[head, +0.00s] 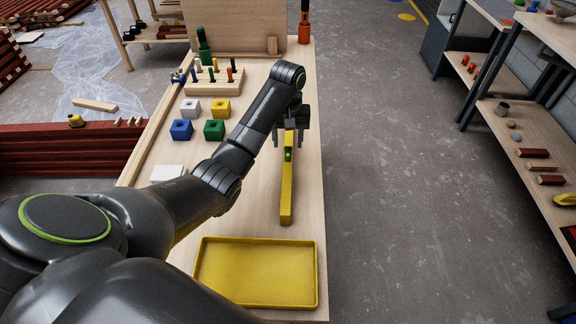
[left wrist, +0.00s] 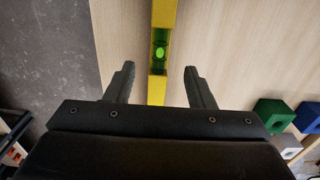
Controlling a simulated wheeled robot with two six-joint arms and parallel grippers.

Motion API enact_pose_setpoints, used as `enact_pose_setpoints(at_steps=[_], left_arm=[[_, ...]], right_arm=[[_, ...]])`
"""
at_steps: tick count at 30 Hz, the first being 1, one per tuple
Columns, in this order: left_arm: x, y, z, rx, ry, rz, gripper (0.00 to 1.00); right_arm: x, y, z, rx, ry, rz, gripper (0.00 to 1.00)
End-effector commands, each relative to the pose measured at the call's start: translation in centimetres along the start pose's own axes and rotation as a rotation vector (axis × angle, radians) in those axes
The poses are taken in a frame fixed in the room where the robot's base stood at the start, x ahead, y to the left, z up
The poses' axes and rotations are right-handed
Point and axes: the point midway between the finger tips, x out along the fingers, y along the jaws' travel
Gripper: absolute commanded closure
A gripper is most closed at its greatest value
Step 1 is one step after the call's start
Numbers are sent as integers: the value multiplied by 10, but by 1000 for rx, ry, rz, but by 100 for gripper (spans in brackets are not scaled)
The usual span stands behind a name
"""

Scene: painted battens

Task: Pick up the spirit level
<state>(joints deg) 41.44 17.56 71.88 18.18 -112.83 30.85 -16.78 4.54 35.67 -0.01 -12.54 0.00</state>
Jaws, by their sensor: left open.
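The spirit level (head: 286,190) is a long yellow bar with a green vial, lying lengthwise on the wooden bench near its right edge. It also shows in the left wrist view (left wrist: 164,14), running between the fingers. My left gripper (head: 290,138) is open over the far part of the level, beyond the vial in the head view. In the left wrist view its two fingers (left wrist: 158,86) stand on either side of the bar, with a gap on each side. Part of the level's far end is hidden by the gripper. My right gripper is not in view.
A yellow tray (head: 256,306) lies at the bench's near end. Blue, green, yellow and white blocks (head: 214,129) and a wooden rack (head: 215,85) of tools stand left of the level. A grey floor aisle (head: 390,200) runs along the bench's right edge.

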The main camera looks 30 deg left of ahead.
Motion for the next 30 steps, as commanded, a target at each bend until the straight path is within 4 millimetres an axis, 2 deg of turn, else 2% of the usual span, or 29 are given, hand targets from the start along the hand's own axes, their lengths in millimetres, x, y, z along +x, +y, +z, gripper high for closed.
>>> enact_pose_setpoints(at_steps=[7,15,23,30], left_arm=[[23,0,5,1,-4,0,51],[60,1,9,0,-2,-1,51],[64,1,9,1,0,-1,51],[63,1,9,1,0,0,80]], right_arm=[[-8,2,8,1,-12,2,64],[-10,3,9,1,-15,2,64],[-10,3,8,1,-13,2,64],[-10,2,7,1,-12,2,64]])
